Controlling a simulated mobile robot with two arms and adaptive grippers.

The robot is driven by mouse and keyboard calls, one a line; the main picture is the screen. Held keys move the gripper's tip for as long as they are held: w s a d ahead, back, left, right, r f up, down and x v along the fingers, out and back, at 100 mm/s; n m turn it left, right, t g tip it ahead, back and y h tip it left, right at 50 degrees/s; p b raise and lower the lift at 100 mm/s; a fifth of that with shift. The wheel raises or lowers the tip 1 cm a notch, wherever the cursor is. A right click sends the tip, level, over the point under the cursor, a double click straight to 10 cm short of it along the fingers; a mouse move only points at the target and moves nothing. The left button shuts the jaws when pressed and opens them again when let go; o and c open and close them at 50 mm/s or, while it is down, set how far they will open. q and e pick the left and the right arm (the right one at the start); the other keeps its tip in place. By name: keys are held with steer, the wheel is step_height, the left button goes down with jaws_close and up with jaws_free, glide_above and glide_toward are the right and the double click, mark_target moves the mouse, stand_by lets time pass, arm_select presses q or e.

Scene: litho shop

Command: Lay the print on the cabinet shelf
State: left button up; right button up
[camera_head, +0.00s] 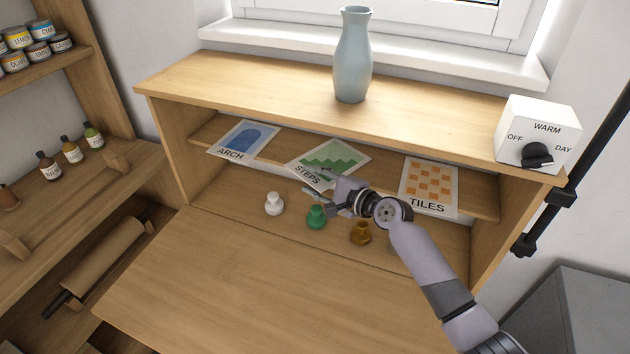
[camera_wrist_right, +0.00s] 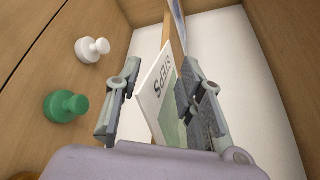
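The print marked STEPS (camera_head: 330,158), white with green stepped shapes, lies askew on the cabinet shelf (camera_head: 283,152). Its near part reaches out over the shelf's front edge. The prints marked ARCH (camera_head: 244,140) and TILES (camera_head: 428,188) lie on the same shelf to either side. My right gripper (camera_head: 316,183) is at the near edge of the STEPS print. In the right wrist view its fingers stand apart with the STEPS print (camera_wrist_right: 165,92) between them. A gap shows between the left finger and the print; contact with the right finger is unclear. My left gripper is not in view.
White (camera_head: 273,204), green (camera_head: 316,217) and brown (camera_head: 361,232) knobbed pieces stand below the shelf. A blue vase (camera_head: 352,60) and a white dial box (camera_head: 536,130) stand on the cabinet top. The front worktop (camera_head: 230,285) is clear.

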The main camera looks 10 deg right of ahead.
steer(key=shift+s+f, duration=0.1)
jaws_close()
steer(key=shift+o, duration=1.5)
jaws_free()
steer(key=v, duration=1.2)
